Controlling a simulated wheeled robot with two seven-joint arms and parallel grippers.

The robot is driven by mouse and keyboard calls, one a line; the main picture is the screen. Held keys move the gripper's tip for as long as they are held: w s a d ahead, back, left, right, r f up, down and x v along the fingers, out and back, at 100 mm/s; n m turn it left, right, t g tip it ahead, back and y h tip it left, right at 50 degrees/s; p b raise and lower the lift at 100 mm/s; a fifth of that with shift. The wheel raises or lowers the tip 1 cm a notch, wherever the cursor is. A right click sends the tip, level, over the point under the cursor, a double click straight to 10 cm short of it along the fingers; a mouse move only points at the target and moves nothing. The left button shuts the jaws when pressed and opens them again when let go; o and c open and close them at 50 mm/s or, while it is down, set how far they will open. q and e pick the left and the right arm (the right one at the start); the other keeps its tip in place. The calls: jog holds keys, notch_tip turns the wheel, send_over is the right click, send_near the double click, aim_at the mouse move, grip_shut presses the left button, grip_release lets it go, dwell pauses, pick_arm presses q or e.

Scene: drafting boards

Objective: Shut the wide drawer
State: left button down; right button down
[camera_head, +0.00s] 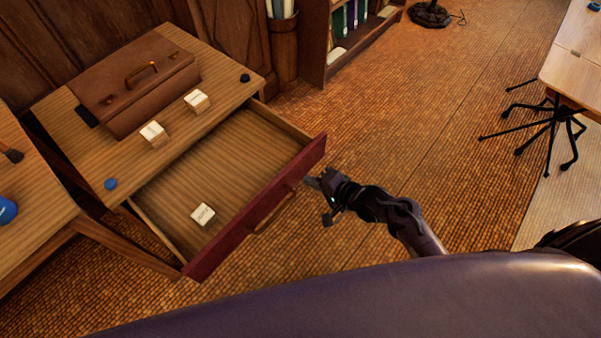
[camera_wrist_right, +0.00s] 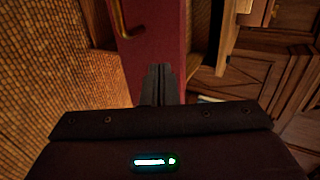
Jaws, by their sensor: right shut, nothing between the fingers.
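The wide drawer (camera_head: 180,189) is pulled well out of the wooden desk (camera_head: 75,140) in the head view. Its red front panel (camera_head: 235,232) has a long bar handle (camera_head: 271,209). A small white box (camera_head: 203,214) lies inside it. My right gripper (camera_head: 311,183) is shut and empty, just outside the front panel, near its right end and beyond the handle. In the right wrist view the shut fingers (camera_wrist_right: 159,72) point at the red panel (camera_wrist_right: 155,50), with the handle (camera_wrist_right: 124,22) to the left. Whether they touch the panel I cannot tell. My left gripper is not in view.
On the desk are a brown briefcase (camera_head: 137,84), two small white boxes (camera_head: 196,101) (camera_head: 154,134), a blue round piece (camera_head: 111,184) and a dark one (camera_head: 245,78). A bin (camera_head: 284,47) and bookshelf (camera_head: 335,52) stand behind. Open floor (camera_head: 420,115) lies right of the drawer.

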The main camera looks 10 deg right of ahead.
aim_at(292, 170)
jog(key=w+a, duration=0.2)
jog(key=w, duration=0.1)
jog(key=shift+a+f, duration=0.1)
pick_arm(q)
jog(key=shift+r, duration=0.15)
pick_arm(e)
jog(key=shift+w+a, duration=0.25)
jog(key=shift+w, duration=0.1)
